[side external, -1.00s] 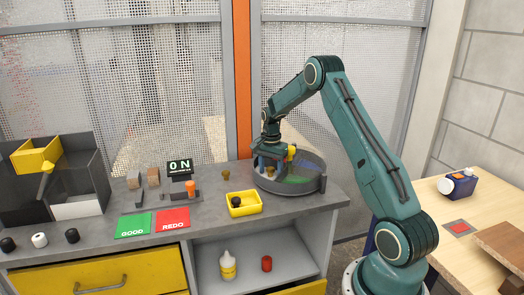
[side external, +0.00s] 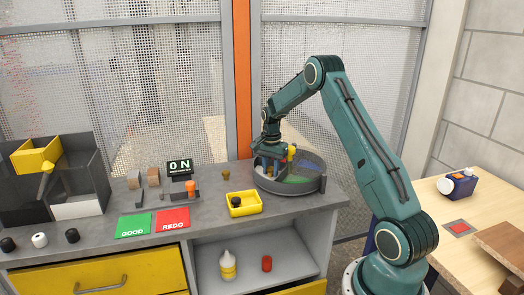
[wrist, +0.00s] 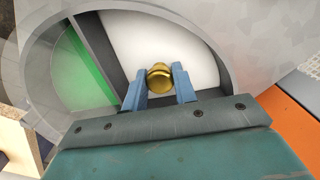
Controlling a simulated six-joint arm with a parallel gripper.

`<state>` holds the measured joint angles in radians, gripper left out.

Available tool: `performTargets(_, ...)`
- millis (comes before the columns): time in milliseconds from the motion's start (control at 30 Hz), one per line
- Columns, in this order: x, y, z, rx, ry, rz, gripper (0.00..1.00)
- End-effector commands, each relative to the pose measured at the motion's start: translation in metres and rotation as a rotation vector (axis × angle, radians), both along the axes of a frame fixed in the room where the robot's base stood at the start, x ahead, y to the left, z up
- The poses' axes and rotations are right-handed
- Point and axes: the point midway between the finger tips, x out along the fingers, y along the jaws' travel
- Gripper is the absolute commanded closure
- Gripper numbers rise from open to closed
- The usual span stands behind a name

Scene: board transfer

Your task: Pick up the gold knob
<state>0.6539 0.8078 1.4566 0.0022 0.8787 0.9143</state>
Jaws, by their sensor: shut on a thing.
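A gold knob (wrist: 160,77) sits between the two blue fingers of my gripper (wrist: 160,86) in the wrist view. The fingers are shut on its sides, over the white section (wrist: 165,45) of a round divided tray. In the side external view my gripper (side external: 270,168) reaches down inside the tray (side external: 312,188), and the fingers and tray wall hide most of the held knob. Whether the knob touches the tray floor cannot be told. A second small gold-brown knob (side external: 225,174) stands on the counter left of the tray.
The tray has a dark divider (wrist: 94,50) and a green section (wrist: 75,75). A yellow bin (side external: 243,210) with a dark knob stands left of the tray. Green GOOD (side external: 133,226) and red REDO (side external: 173,220) pads lie farther left. A display reading 0N (side external: 180,167) stands behind.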

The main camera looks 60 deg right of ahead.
Motion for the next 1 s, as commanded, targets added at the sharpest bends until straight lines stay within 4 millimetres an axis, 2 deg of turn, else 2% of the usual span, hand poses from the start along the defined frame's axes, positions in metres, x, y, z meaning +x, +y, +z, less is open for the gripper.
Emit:
performTargets(167,0.001,0.0,0.009,-0.001,-0.002,0.0,0.95)
performTargets(367,0.001,0.0,0.032,-0.003,-0.004,0.0,0.95)
performTargets(567,0.001,-0.001,0.069,-0.003,-0.005,0.0,0.95)
performTargets(1000,0.001,-0.001,0.161,-0.003,-0.006,-0.001,0.95)
